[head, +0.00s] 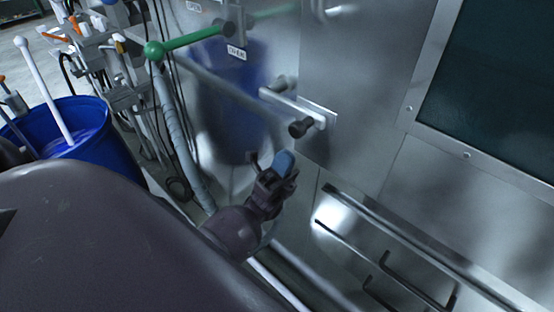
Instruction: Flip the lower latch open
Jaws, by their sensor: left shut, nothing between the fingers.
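A latch (292,104) is mounted on the steel machine front, with a pale bar and a dark round knob (301,128) at its lower right end. I cannot tell for certain whether this is the lower latch, or whether it is open or closed. My left gripper (284,163) is shut and empty. It is just below the knob in the picture, with its blue-grey fingertip towards the steel panel. I see a gap between it and the knob in the picture, but the depth is unclear. My right gripper is out of view.
A green lever (190,41) sticks out at the upper left. A blue bucket (118,155) with white rods stands at the left, near pipes and hoses. A dark window (500,90) is at the upper right, and black handles (415,285) are at the lower right.

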